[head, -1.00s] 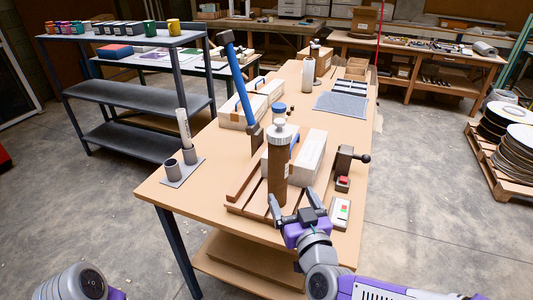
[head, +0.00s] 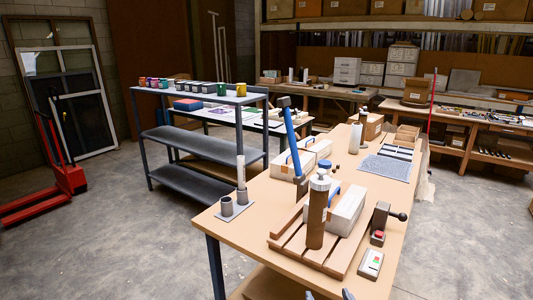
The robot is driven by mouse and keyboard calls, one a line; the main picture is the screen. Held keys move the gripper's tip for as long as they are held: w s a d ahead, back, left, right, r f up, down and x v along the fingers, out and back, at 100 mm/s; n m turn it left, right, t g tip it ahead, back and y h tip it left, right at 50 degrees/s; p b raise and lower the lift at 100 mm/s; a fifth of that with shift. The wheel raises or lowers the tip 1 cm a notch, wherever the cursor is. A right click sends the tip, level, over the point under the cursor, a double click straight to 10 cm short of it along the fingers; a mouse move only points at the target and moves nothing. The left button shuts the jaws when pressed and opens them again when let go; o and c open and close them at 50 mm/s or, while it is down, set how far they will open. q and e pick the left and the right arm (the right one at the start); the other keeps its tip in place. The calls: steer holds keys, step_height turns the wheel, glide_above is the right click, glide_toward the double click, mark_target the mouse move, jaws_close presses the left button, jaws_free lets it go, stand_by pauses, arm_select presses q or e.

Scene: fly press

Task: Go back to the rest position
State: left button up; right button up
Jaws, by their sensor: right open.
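Only the fingertips of my right gripper (head: 328,295) show, at the bottom edge of the head view. They are apart and empty, in front of the slatted brown base (head: 290,247) on the workbench (head: 222,225). A brown column with a white cap (head: 318,213) stands upright on that base, clear of the fingertips. White blocks (head: 346,210) lie beside the column. The rest of my right arm is out of the picture. My left gripper is not in view.
Grey shelves (head: 190,150) are at left, with a red pallet truck (head: 68,180) beyond.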

steer(key=s+a+f+m+g+p, duration=0.15)
steer(key=f+g, duration=0.25)
steer(key=f, duration=0.5)
steer(key=s+f+n+g+p, duration=0.1)
steer(key=s+f+g+p, duration=0.15)
steer(key=f, duration=0.75)
steer(key=s+a+f+m+g+y+p, duration=0.2)
steer(key=s+f+g, duration=0.6)
steer(key=s+f, duration=0.4)
steer(key=s+a+m+p, duration=0.1)
steer(key=s, duration=0.2)
steer(key=shift+s+a+f+y, duration=0.3)
steer(key=shift+s+a+y, duration=0.05)
steer(key=shift+s+y, duration=0.05)
